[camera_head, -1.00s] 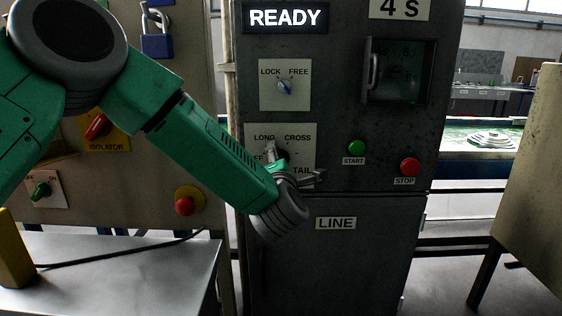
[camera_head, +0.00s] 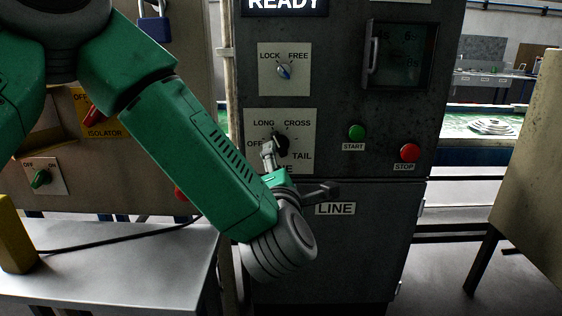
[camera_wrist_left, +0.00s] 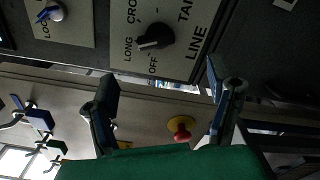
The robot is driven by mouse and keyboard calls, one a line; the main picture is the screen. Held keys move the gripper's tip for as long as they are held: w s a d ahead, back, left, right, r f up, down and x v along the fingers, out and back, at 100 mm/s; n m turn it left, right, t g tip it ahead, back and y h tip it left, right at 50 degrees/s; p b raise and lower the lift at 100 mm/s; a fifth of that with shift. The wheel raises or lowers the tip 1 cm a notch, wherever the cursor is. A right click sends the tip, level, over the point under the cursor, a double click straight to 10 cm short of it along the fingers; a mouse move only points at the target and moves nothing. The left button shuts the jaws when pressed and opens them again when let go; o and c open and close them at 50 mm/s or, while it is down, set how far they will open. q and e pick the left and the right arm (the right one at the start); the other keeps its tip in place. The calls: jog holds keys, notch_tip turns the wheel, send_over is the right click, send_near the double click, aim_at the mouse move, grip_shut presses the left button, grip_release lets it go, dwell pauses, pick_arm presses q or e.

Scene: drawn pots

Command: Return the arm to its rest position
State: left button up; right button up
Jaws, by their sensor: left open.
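My left arm comes in from the left across the grey machine panel. Its gripper (camera_head: 299,169) is open, the fingers spread and empty, in front of the lower edge of the LONG/CROSS/OFF/TAIL plate. One finger overlaps the black selector knob (camera_head: 282,146) in the head view; whether they touch is unclear there. In the left wrist view the open fingers (camera_wrist_left: 161,78) stand apart from this knob (camera_wrist_left: 155,37), with a gap between. The knob's pointer appears turned toward LONG. My right gripper is not in view.
The LOCK/FREE switch (camera_head: 284,71) sits above. The green START (camera_head: 356,132) and red STOP (camera_head: 409,153) buttons are to the right. The isolator (camera_head: 91,115) and a blue padlock (camera_head: 155,28) are on the left cabinet. A metal table (camera_head: 130,262) stands below the arm.

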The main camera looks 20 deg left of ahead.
pick_arm(q)
jog(key=shift+s, duration=0.2)
jog(key=s+a+f+m+g+h, duration=0.15)
jog(key=s+f+m, duration=0.3)
jog(key=f, duration=0.45)
jog(key=s+f+m+g+h, duration=0.25)
jog(key=f+m, duration=0.35)
jog(key=f, duration=0.4)
jog(key=s+a+f+m+g+h, duration=0.1)
jog(key=s+f+m+g+h, duration=0.25)
jog(key=f, duration=0.55)
jog(key=s+a+f+m+g, duration=0.3)
jog(key=s+f+m, duration=0.1)
jog(key=s, duration=0.4)
jog(key=s+a+f+m+g+y, duration=0.1)
jog(key=s+a+f+m+g, duration=0.2)
jog(key=s, duration=0.5)
jog(key=s+a+f+m+g+y, duration=0.1)
jog(key=s+a+f+m+g, duration=0.2)
jog(key=s, duration=0.6)
notch_tip(320, 180, down, 3)
jog(key=a+m, duration=0.1)
jog(key=m, duration=0.1)
jog(key=shift+m+b, duration=0.35)
jog(key=shift+m, duration=0.05)
